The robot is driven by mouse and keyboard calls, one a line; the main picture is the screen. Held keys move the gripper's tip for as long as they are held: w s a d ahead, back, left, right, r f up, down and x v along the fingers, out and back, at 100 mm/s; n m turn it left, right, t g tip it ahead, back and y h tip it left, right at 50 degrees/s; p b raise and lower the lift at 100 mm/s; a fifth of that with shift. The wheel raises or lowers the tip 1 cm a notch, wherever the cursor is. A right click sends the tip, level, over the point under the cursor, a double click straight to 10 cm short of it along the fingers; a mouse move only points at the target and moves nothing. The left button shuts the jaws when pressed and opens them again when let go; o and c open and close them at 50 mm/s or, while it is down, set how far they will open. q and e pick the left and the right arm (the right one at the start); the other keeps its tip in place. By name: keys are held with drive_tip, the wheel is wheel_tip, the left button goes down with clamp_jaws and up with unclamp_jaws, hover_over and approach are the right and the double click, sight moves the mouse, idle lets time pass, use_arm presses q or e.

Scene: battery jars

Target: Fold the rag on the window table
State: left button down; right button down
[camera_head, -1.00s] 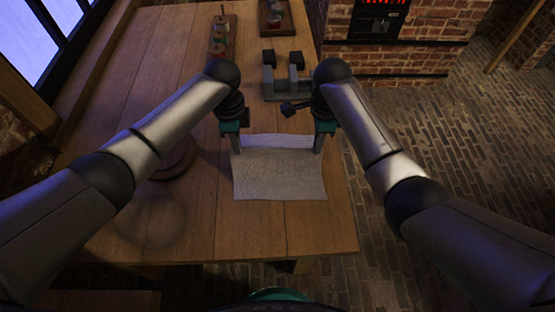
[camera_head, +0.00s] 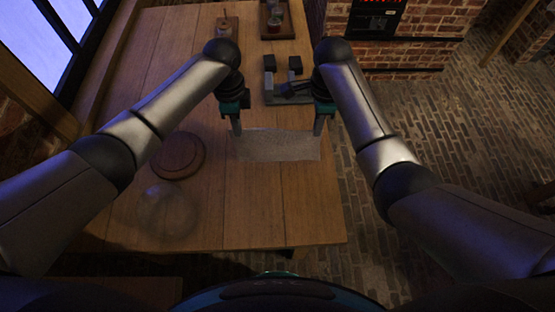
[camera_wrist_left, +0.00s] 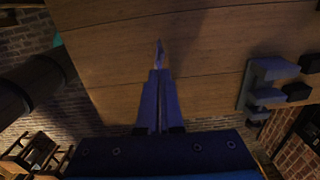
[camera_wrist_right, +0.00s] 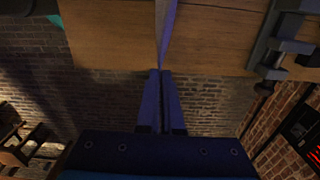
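The pale rag (camera_head: 278,146) shows as a narrow, wide strip between my two grippers over the window table (camera_head: 260,210). My left gripper (camera_head: 237,132) is shut on the rag at its left end. In the left wrist view a thin sliver of rag (camera_wrist_left: 159,54) shows edge-on at the closed fingertips. My right gripper (camera_head: 318,131) is shut on the rag's right end, and the rag (camera_wrist_right: 165,30) shows there as a narrow band. I cannot tell whether the rag's lower edge touches the tabletop.
A round wooden board (camera_head: 179,156) and a glass-like round object (camera_head: 167,212) are left of the rag. A grey metal fixture (camera_head: 286,92) stands just beyond the grippers. A tray (camera_head: 278,28) and a holder (camera_head: 226,40) are farther back.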

use_arm(q)
drive_tip(key=shift+r+p, duration=0.4)
drive_tip(key=shift+r, duration=0.25)
use_arm(e)
drive_tip(key=shift+r, duration=0.65)
